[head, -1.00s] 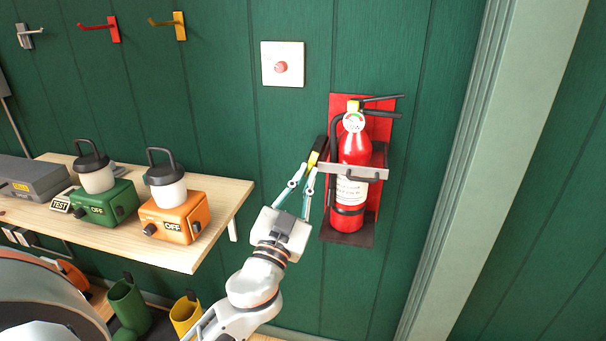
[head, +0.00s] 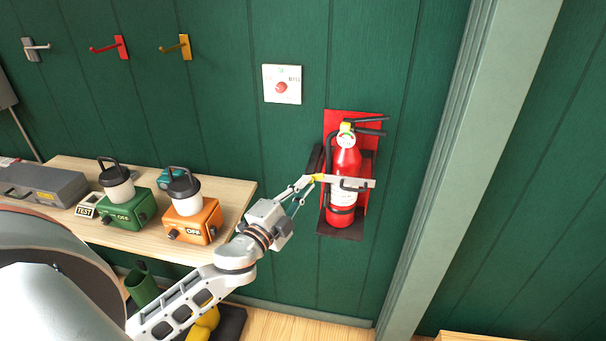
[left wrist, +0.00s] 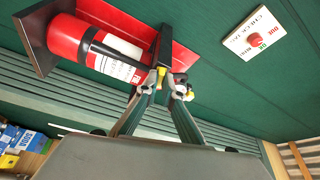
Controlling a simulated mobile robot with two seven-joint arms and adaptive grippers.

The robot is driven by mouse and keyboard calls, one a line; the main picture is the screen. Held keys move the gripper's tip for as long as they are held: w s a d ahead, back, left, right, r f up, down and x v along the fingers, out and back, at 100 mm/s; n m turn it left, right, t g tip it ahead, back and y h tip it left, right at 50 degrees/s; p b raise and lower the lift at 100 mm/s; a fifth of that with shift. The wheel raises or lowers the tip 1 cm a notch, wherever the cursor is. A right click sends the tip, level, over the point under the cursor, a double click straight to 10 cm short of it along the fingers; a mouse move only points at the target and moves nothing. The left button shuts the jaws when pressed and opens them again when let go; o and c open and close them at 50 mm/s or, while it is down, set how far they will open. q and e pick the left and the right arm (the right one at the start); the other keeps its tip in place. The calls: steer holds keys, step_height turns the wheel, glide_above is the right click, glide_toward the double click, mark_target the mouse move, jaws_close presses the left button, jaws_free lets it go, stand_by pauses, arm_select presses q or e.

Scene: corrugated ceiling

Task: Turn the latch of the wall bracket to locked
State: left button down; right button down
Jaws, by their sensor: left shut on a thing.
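A red fire extinguisher (head: 345,165) stands upright in a red and black wall bracket (head: 345,231). The yellow latch end (head: 318,178) is at the strap's left end. My left gripper (head: 312,181) comes from the lower left and is shut on the latch. In the left wrist view, the gripper's fingertips (left wrist: 162,84) meet at the yellow latch end (left wrist: 161,74), beside a black bar (left wrist: 164,45) and the extinguisher (left wrist: 75,42). The fingertips partly hide the latch. My right gripper is not in view.
A wooden shelf (head: 235,196) left of my arm holds a green lantern base (head: 130,210) and an orange one (head: 197,224). A white wall plate with a red knob (head: 282,87) is above. A pale door frame (head: 440,170) stands to the right.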

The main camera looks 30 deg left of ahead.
arm_select(q)
steer(key=m+g+p, duration=0.1)
steer(key=m, duration=0.2)
steer(key=shift+r, duration=0.15)
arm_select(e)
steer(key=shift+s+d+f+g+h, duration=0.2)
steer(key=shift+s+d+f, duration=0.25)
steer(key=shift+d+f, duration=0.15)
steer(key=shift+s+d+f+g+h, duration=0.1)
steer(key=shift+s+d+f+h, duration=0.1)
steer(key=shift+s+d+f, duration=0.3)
arm_select(q)
steer(key=shift+m, duration=0.4)
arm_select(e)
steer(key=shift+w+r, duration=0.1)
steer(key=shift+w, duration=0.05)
arm_select(q)
steer(key=c, duration=2.3)
jaws_free()
steer(key=shift+o, duration=0.6)
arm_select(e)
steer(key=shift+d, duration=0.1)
arm_select(q)
steer(key=shift+s, duration=0.1)
steer(key=s, duration=1.1)
steer(key=shift+s+a, duration=0.4)
